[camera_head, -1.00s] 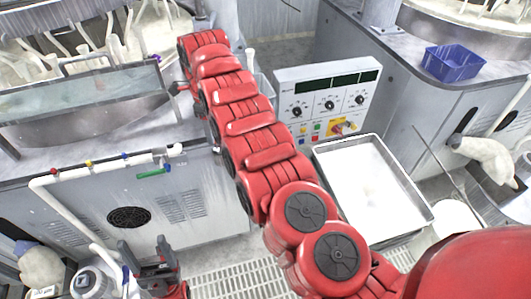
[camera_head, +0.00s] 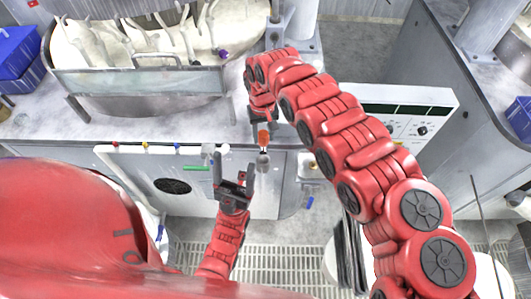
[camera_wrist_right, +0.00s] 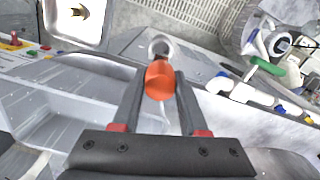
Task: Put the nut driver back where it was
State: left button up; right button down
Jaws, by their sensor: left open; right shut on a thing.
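The nut driver has an orange handle (camera_head: 263,137) and a grey metal end, which points down in the head view. My right gripper (camera_head: 264,127) is shut on it, in front of the polishing machine's worktop edge. In the right wrist view, the orange handle (camera_wrist_right: 160,82) sits between the fingertips of my right gripper (camera_wrist_right: 157,74), with the round metal end beyond it. My left gripper (camera_head: 233,172) is open and empty, fingers up, just left of and below the nut driver in the head view. No holder for the nut driver can be made out.
A white pipe (camera_head: 135,149) with coloured valves runs along the machine front. A glass-fronted basin (camera_head: 145,82) stands on the worktop. A control panel (camera_head: 440,100) is right, partly behind my right arm. Blue bins (camera_head: 18,52) stand at both sides. Floor grating (camera_head: 270,262) lies below.

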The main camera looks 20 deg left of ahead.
aim_at(263, 149)
jog(key=f, duration=0.1)
jog(key=f+b, duration=0.1)
jog(key=f, duration=0.1)
jog(key=f+b, duration=0.1)
jog(key=shift+s+f, duration=0.3)
notch_tip(263, 149, down, 5)
jog(key=b, duration=0.3)
jog(key=shift+w, duration=0.1)
jog(key=shift+r, duration=0.15)
jog(key=c, duration=0.9)
grip_release()
jog(key=shift+f, duration=0.2)
jog(key=o, duration=0.5)
jog(key=shift+c, duration=0.2)
